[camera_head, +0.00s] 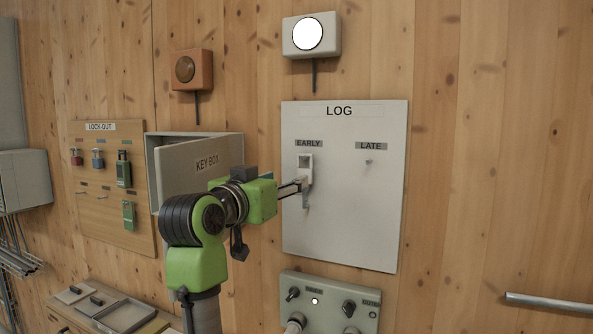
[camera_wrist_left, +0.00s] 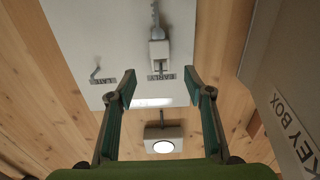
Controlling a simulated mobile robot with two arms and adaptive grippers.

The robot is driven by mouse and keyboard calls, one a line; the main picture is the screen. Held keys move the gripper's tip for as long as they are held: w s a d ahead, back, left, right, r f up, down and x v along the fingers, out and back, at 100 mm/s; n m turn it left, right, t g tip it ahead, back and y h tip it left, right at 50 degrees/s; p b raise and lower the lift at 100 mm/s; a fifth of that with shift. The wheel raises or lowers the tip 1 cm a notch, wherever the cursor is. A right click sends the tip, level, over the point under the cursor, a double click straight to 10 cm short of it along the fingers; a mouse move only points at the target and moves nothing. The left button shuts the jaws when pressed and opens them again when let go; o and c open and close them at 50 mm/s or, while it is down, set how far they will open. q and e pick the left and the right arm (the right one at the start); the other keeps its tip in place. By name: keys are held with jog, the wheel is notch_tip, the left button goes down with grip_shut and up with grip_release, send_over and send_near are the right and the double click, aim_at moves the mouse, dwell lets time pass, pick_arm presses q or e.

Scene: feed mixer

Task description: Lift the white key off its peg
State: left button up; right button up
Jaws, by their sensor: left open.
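The white key (camera_head: 306,163) hangs upright under the EARLY label on the white LOG board (camera_head: 345,225). Its square head with a hole is at the top and its narrow shaft points down. My left gripper (camera_head: 302,185) is at the key, its fingers pointing at the board and overlapping the key in the head view. In the left wrist view, which looks upside down, the left gripper (camera_wrist_left: 160,76) is open with nothing between its fingertips. The key (camera_wrist_left: 158,52) lies beyond the gap, roughly centred. I cannot tell whether a finger touches it. The right gripper is not in view.
The bare LATE peg (camera_head: 368,161) is on the right of the board. The KEY BOX (camera_head: 200,165) has its door ajar close behind my left arm. A control panel (camera_head: 330,300) is below, and a lit white lamp (camera_head: 308,35) above. The lock-out board (camera_head: 100,205) is at left.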

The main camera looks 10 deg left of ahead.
aim_at(304, 172)
pick_arm(q)
jog(key=w+p, duration=0.1)
jog(key=w, duration=0.2)
jog(key=w+d+p, duration=0.1)
jog(key=w+p, duration=0.1)
jog(key=w, duration=0.1)
jog(key=w+p, duration=0.1)
jog(key=w, duration=0.2)
jog(key=shift+d+r, duration=0.15)
jog(key=shift+d, duration=0.25)
jog(key=shift+w+d+p, duration=0.1)
jog(key=shift+w+p, duration=0.2)
jog(key=shift+w, duration=0.2)
jog(key=c, duration=1.2)
